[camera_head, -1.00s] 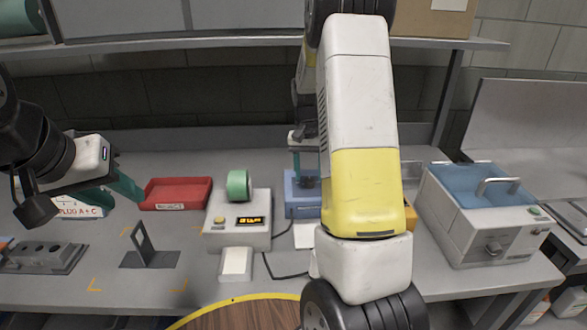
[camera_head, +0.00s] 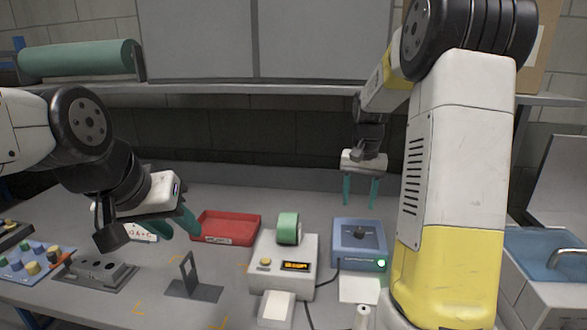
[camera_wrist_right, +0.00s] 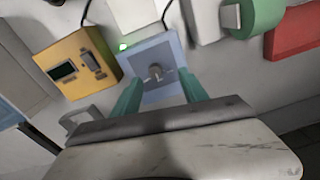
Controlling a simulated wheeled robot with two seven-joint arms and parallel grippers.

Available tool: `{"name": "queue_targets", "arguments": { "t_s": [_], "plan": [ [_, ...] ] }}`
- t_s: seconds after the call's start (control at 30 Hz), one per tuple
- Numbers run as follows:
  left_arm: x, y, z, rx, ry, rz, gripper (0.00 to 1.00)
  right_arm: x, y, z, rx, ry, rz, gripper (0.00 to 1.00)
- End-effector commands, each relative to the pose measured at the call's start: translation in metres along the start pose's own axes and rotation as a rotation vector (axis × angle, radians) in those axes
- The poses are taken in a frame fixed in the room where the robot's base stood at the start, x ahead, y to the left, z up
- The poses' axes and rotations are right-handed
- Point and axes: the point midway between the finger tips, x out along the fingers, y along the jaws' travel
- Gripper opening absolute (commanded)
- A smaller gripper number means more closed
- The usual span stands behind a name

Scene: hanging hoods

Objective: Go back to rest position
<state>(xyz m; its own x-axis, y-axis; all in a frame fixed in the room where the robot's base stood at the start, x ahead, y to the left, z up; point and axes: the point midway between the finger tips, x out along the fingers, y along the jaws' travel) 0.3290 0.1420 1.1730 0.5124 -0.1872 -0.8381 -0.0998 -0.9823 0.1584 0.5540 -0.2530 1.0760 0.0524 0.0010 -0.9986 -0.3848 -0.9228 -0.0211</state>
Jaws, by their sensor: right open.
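My right gripper (camera_head: 360,204) hangs above the back of the bench with its teal fingers apart and empty. Below and in front of it, the blue box (camera_head: 345,231) has a small metal knob on top and a lit green light. In the right wrist view the blue box (camera_wrist_right: 148,66) lies beyond my open fingers (camera_wrist_right: 160,100), with nothing between them. My left gripper (camera_head: 178,228) is over the left part of the bench, left of the red tray (camera_head: 226,221). Its teal fingers look apart, with nothing seen between them.
A grey device (camera_head: 284,252) with a green tape roll (camera_head: 288,228) stands mid-bench. A black bracket (camera_head: 193,285) and a grey fixture (camera_head: 95,272) are to the left. A shelf (camera_head: 260,88) runs behind. A yellow box (camera_wrist_right: 80,62) shows in the right wrist view.

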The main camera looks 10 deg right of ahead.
Motion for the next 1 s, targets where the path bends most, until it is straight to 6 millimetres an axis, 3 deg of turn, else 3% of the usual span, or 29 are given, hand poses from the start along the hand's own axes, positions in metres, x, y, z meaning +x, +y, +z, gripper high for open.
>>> {"name": "queue_targets", "arguments": {
  "t_s": [0.1,0.3,0.43,0.6,0.8,1.0],
  "plan": [
    [0.0,0.0,0.0,0.0,0.0,0.0,0.36,-0.041,-0.008,0.038,-0.064,0.068,-0.081,0.51],
    [0.0,0.0,0.0,0.0,0.0,0.0,0.36,-0.086,-0.017,0.109,-0.188,0.185,-0.184,0.51],
    [0.0,0.0,0.0,0.0,0.0,0.0,0.36,-0.104,-0.019,0.156,-0.273,0.271,-0.231,0.51],
    [0.0,0.0,0.0,0.0,0.0,0.0,0.36,-0.112,-0.019,0.209,-0.367,0.374,-0.267,0.51],
    [0.0,0.0,0.0,0.0,0.0,0.0,0.36,-0.11,-0.018,0.241,-0.427,0.443,-0.278,0.51],
    [0.0,0.0,0.0,0.0,0.0,0.0,0.36,-0.108,-0.018,0.246,-0.438,0.454,-0.279,0.51]
  ]
}}
